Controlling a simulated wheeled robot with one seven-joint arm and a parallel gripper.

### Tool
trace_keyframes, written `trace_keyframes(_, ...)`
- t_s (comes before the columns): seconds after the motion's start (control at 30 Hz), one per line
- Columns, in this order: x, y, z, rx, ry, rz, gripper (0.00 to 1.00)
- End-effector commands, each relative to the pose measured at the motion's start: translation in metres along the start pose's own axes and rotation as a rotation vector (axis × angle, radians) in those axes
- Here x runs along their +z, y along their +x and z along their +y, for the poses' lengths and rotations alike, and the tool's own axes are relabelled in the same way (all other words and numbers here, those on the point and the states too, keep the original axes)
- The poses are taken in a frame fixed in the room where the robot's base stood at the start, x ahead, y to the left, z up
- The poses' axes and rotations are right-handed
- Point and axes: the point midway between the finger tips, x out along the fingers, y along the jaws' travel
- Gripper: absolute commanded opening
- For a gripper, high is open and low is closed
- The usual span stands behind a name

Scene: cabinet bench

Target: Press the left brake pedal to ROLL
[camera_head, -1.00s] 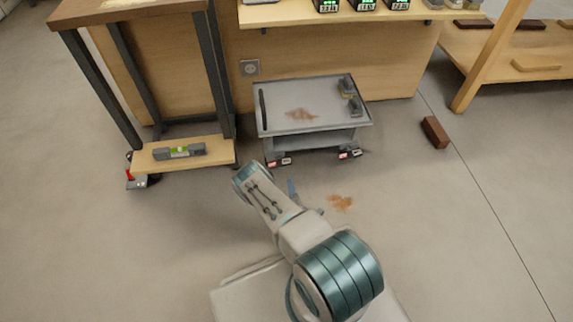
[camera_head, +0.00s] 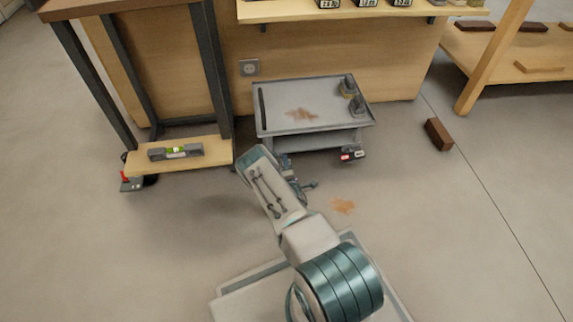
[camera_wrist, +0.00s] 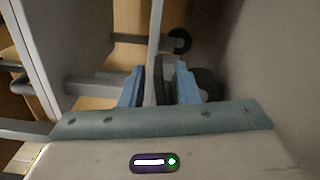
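The grey wheeled cart (camera_head: 298,124) stands ahead of my arm. Its left brake pedal is hidden behind my arm in the head view and is not clear in the wrist view. The right brake pedal (camera_head: 352,155), with a red and a pale label, shows at the cart's front right foot. My gripper is low at the cart's front left corner, mostly hidden behind my arm in the head view. In the wrist view, the blue fingers of my gripper (camera_wrist: 158,68) surround dark parts and a pale upright bar (camera_wrist: 154,40); their gap and any contact are unclear.
A dark wheel (camera_wrist: 180,40) shows beyond the fingers. A bench with a low shelf holding a level (camera_head: 175,152) stands left. A brown block (camera_head: 438,134) lies on the floor at right. Open floor lies between cart and block.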

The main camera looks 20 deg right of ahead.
Motion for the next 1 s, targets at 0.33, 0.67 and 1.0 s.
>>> trace_keyframes(0.33, 0.000, 0.000, 0.000, 0.000, 0.000, 0.000, 0.00)
trace_keyframes(0.67, 0.000, -0.001, -0.006, -0.001, 0.171, -0.001, 0.00)
trace_keyframes(1.0, -0.003, -0.001, -0.013, 0.000, 0.425, -0.001, 0.00)
